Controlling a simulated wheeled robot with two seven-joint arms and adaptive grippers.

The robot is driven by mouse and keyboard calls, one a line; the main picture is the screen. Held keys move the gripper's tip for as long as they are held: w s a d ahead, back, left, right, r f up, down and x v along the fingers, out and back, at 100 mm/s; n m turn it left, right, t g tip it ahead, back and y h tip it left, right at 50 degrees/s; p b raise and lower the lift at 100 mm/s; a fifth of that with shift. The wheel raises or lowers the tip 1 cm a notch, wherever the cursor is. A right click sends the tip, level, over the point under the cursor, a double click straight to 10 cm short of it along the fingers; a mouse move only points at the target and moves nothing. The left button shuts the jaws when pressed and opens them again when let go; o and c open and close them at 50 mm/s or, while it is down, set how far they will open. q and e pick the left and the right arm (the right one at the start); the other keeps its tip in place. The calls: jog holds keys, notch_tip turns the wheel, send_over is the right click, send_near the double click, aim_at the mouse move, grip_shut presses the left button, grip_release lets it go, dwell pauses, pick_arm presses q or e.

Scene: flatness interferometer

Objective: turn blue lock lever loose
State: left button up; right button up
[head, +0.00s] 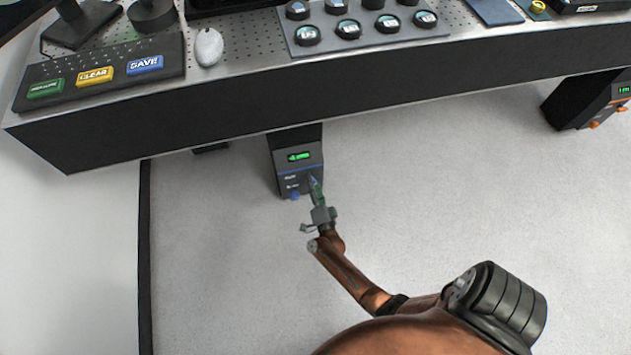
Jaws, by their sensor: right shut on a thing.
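A dark box (287,160) with a small green display and a blue stripe stands below the front edge of the bench. A blue knob or lever end (294,196) shows at its lower front. Another small blue part (312,180) shows at the box's right side, right at my right gripper's fingers. My right gripper (315,188) reaches up from below and is shut on this blue part, which looks like the blue lock lever; the fingers hide most of it. My left gripper is out of view.
The bench (330,84) overhangs the box. On it are a button panel (99,73), a white mouse (208,47) and a tray of round optics (362,28). A similar box with orange parts (590,101) stands at right. The floor between is clear.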

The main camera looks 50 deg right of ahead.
jog(key=shift+s+d+f+m, duration=0.1)
jog(key=shift+s+f+m, duration=0.1)
jog(key=shift+m, duration=0.4)
jog(key=shift+s+d+f+m, duration=0.1)
jog(key=shift+f+m, duration=0.05)
jog(key=shift+m, duration=0.45)
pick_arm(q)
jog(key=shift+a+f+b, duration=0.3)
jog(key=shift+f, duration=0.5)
pick_arm(e)
jog(key=shift+a+m, duration=0.1)
jog(key=shift+m, duration=0.9)
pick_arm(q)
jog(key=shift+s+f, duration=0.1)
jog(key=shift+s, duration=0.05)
pick_arm(e)
jog(key=o, duration=0.9)
jog(key=shift+r, duration=0.1)
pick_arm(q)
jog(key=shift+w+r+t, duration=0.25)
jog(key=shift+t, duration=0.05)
pick_arm(e)
jog(key=shift+o, duration=1.3)
jog(key=shift+w+a+r, duration=0.1)
jog(key=shift+w, duration=0.05)
